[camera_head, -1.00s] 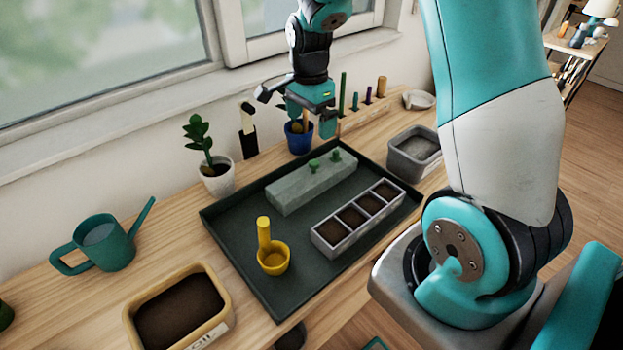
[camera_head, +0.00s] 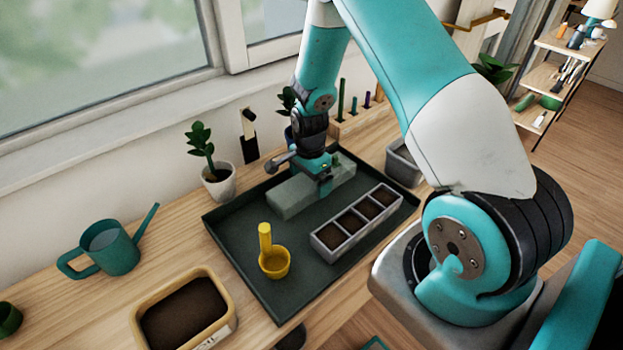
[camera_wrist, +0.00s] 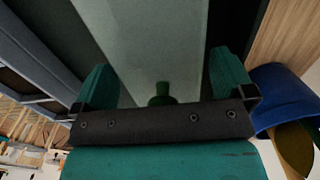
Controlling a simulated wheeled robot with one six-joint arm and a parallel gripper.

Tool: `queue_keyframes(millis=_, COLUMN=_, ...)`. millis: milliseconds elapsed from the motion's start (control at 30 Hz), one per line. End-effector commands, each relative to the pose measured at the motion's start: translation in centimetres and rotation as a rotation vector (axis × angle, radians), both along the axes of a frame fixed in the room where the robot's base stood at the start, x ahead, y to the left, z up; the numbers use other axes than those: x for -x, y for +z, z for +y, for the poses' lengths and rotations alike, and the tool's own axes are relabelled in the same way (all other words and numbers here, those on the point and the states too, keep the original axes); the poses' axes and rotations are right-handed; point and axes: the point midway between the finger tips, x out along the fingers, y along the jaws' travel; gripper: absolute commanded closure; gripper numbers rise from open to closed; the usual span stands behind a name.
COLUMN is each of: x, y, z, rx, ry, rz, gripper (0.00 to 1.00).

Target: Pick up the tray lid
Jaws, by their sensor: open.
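The tray lid (camera_head: 293,202) is a long, pale grey-green piece lying in the dark tray (camera_head: 240,218), at its back. In the wrist view the lid (camera_wrist: 150,40) runs away from my gripper (camera_wrist: 163,78), with a green knob (camera_wrist: 162,95) between the open fingers, near the palm. My gripper (camera_head: 325,186) is low over the lid in the head view. The fingers hold nothing; whether they touch the lid I cannot tell. My gripper and arm hide part of the lid's top and knobs in the head view.
Beside the lid are a seedling tray (camera_head: 334,244) with soil cells and a yellow scoop (camera_head: 274,262). A blue pot (camera_wrist: 283,92) stands close by my gripper's right side in the wrist view. A grey bin (camera_head: 402,168), potted plant (camera_head: 219,184) and watering can (camera_head: 116,252) stand around the tray.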

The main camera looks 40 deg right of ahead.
Motion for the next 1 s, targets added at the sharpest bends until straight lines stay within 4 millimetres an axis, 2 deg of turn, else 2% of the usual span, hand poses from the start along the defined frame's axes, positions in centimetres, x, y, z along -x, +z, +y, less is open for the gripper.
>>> queue_keyframes(millis=100, x=0.0, y=-0.7, z=0.0, rx=0.000, ry=0.000, rz=0.000, gripper=0.00)
queue_keyframes(millis=300, x=0.0, y=-0.7, z=0.0, rx=0.000, ry=0.000, rz=-0.001, gripper=0.00)
queue_keyframes(millis=500, x=0.0, y=-0.7, z=0.0, rx=0.000, ry=0.000, rz=-0.001, gripper=0.46)
queue_keyframes(millis=833, x=-0.1, y=-0.4, z=0.0, rx=0.000, ry=0.000, rz=-0.002, gripper=0.46)
queue_keyframes(millis=1000, x=-0.1, y=1.2, z=0.0, rx=0.001, ry=0.000, rz=-0.004, gripper=0.46)
